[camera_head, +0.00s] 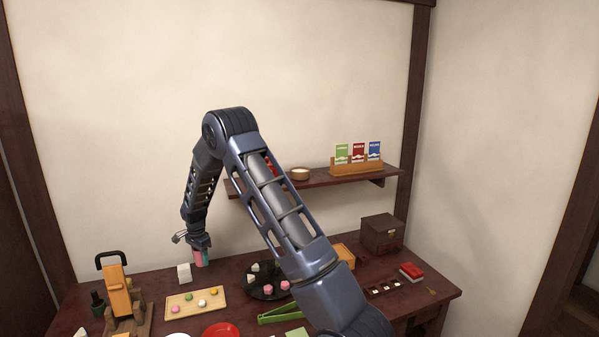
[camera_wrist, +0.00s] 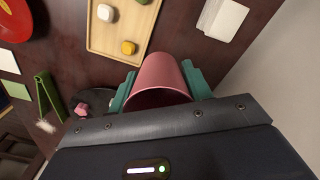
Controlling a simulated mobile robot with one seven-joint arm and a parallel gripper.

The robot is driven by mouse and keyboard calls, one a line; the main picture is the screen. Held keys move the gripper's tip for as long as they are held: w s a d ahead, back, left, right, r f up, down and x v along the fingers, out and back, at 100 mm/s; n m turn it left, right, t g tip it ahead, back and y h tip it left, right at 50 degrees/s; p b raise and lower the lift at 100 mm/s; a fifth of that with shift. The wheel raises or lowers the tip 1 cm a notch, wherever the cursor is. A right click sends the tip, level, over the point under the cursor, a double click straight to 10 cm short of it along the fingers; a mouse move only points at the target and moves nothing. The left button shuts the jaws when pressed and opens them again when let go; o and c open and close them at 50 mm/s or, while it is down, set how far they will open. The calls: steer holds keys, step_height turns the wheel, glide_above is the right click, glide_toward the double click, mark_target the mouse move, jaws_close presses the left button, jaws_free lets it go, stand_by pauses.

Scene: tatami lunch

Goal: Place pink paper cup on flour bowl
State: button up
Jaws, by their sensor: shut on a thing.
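The pink paper cup (camera_wrist: 162,72) is between the two teal fingers of my gripper (camera_wrist: 159,84), which are shut on it. In the head view the cup (camera_head: 199,260) hangs at the end of my arm at the back left of the table; whether it touches the table is unclear. A small tan bowl with pale contents (camera_head: 299,175), which looks like the flour bowl, stands on the wall shelf, to the right of and higher than my gripper. My arm crosses in front of part of the shelf.
A wooden tray (camera_head: 178,306) with small sweets lies in front of the cup, and a white block (camera_head: 184,273) is at its left. A black round tray (camera_head: 258,293) is to the right. A wooden card holder (camera_head: 356,167) is right of the bowl on the shelf (camera_head: 317,180).

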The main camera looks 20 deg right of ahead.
steer(key=s+d+r, duration=0.2)
steer(key=d+r, duration=0.3)
steer(key=d, duration=1.3)
steer(key=s+d+r+n, duration=0.1)
steer(key=d+r, duration=0.3)
steer(key=d, duration=1.4)
steer(key=s+d+r, duration=0.2)
steer(key=d+r, duration=0.3)
steer(key=d, duration=1.2)
steer(key=s+d+r+m, duration=0.3)
steer(key=d+r+m, duration=0.5)
steer(key=d+r, duration=0.85)
steer(key=s+d+r+m, duration=0.2)
steer(key=d+r+m, duration=0.9)
steer(key=d, duration=0.9)
step_height(320, 180, up, 9)
steer(key=n, duration=0.2)
glide_above(300, 171)
step_height(300, 171, down, 19)
steer(key=shift+w+f, duration=0.1)
